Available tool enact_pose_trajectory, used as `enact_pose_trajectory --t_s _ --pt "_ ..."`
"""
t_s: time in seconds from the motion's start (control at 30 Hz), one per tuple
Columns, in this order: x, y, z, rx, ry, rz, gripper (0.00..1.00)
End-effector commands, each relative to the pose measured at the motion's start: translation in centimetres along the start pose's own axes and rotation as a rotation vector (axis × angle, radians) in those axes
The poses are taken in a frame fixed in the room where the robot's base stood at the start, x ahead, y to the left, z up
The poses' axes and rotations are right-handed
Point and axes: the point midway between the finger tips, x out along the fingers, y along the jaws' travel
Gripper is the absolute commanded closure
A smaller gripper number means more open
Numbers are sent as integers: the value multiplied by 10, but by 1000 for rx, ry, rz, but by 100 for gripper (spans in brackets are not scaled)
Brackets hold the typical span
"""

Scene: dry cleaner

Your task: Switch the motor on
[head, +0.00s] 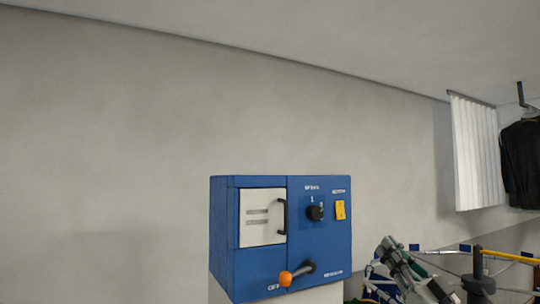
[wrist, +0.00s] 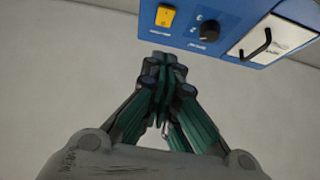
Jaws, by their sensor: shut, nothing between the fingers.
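A blue control box (head: 262,182) stands in the lower middle of the head view. Its front has a black rotary knob (head: 315,213), a yellow switch (head: 340,210) and, low down, a lever with an orange ball end (head: 286,279) pointing left. The labels are too blurred to tell which control is the motor's. My gripper (head: 386,246) is right of the box, apart from it. In the wrist view my gripper (wrist: 163,66) is shut and empty, with the yellow switch (wrist: 165,16) and knob (wrist: 209,30) beyond its tips; the lever is not visible there.
A white door (head: 262,217) with a black handle is on the box's left front. The box sits on a pale stand (head: 325,294) before a bare grey wall (head: 120,140). A white curtain (head: 474,155) and dark hanging clothes (head: 522,165) are at the right.

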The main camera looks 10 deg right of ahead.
Motion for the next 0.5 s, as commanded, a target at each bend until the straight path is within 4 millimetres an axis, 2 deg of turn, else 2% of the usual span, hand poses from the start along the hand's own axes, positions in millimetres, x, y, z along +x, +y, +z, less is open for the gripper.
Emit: enact_pose_trajectory --t_s 0.17,0.5 --pt "24 0 -1 2 0 -2 100" --pt "92 0 -2 2 0 -2 100"
